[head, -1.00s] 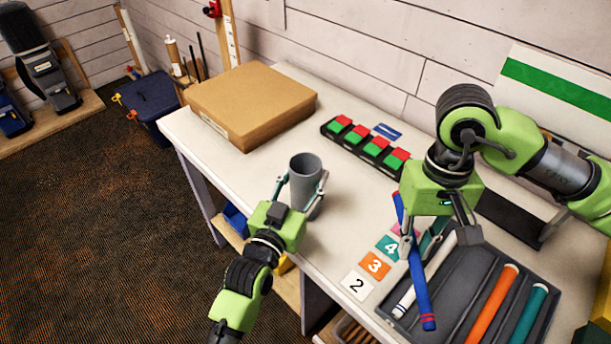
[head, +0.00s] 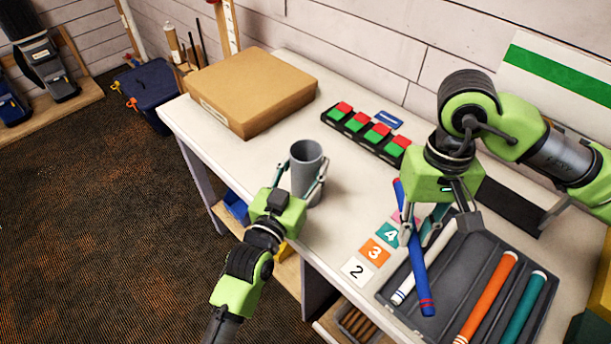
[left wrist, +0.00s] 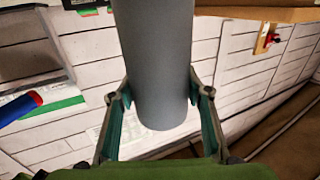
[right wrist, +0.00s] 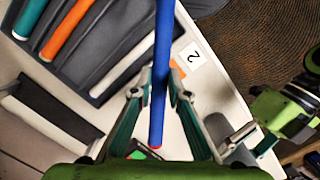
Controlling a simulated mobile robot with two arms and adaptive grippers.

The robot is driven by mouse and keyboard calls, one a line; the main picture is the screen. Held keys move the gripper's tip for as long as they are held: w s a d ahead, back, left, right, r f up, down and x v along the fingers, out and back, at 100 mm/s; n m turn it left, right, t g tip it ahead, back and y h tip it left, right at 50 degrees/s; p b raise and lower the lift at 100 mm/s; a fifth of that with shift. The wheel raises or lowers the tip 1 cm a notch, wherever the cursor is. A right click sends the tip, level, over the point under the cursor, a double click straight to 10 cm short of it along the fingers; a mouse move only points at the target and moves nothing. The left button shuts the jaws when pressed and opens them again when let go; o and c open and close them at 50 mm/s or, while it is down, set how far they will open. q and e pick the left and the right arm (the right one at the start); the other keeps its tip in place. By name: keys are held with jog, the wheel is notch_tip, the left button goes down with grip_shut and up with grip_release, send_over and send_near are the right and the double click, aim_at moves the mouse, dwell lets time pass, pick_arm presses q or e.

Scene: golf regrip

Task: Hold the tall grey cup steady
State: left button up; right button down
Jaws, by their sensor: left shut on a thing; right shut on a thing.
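The tall grey cup (head: 306,165) stands upright on the white workbench, near its front edge. My left gripper (head: 309,183) is shut on the cup, with one finger on each side. The left wrist view shows the grey cup (left wrist: 155,65) between the two fingers. My right gripper (head: 428,226) is shut on a blue grip (head: 418,265) with a red end, held over the left side of the dark tray. The right wrist view shows the blue grip (right wrist: 161,70) between the fingers.
The dark tray (head: 485,268) holds a white, an orange (head: 487,297) and a teal grip (head: 523,308). Number cards (head: 375,252) lie left of it. A cardboard box (head: 252,90) and a row of red-green blocks (head: 366,133) sit behind the cup. Bare bench surrounds the cup.

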dwell(0.3)
jog(key=w+a+r+m+g+y, duration=0.25)
jog(key=a+r+m+y, duration=0.2)
jog(key=a, duration=0.35)
jog(key=w+a+r+m+g+y, duration=0.2)
jog(key=a+r+m+g+y, duration=0.2)
jog(key=a+m, duration=0.25)
jog(key=w+a+r+m+t+y, duration=0.2)
jog(key=w+r+m+t+y, duration=0.55)
jog(key=w+r+y, duration=0.5)
jog(key=shift+n+h, duration=0.25)
jog(key=shift+h, duration=0.45)
jog(key=shift+w+d+f, duration=0.1)
jog(key=shift+w+f, duration=0.1)
jog(key=shift+f, duration=2.55)
jog(key=shift+w+d+f, duration=0.1)
jog(key=shift+w+f, duration=0.05)
jog(key=shift+f, duration=2.55)
jog(key=shift+w+d+f, duration=0.1)
jog(key=shift+w+f, duration=0.1)
jog(key=shift+f, duration=2.55)
